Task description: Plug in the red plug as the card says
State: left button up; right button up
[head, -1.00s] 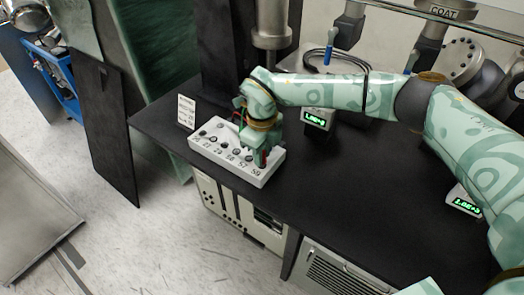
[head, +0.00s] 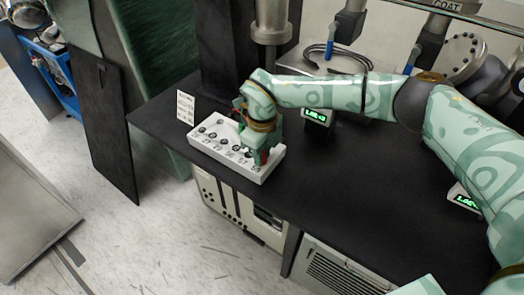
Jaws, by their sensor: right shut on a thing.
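The white socket block (head: 211,144) stands near the left front edge of the black bench. Its top has a row of round sockets with small numbers along the front side. My right gripper (head: 258,154) points down at the right end of the block and is shut. A red piece (head: 265,157), which looks like the red plug, shows at its fingers. The gripper hides most of it, so I cannot tell whether it sits in a socket. The small white card (head: 185,107) stands upright behind the block's left end; its print is too small to read. My left gripper is not in view.
The black bench top (head: 330,185) is clear right of the block. A small green display (head: 317,116) stands behind my right forearm, and another (head: 465,198) lies further right. A dark cable coil (head: 328,52) and metal fittings are at the back. A dark upright panel (head: 105,140) stands left.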

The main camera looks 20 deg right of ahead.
jog(key=o, duration=1)
jog(key=shift+r, duration=0.15)
notch_tip(320, 180, up, 16)
jog(key=p, duration=0.2)
jog(key=shift+p, duration=0.3)
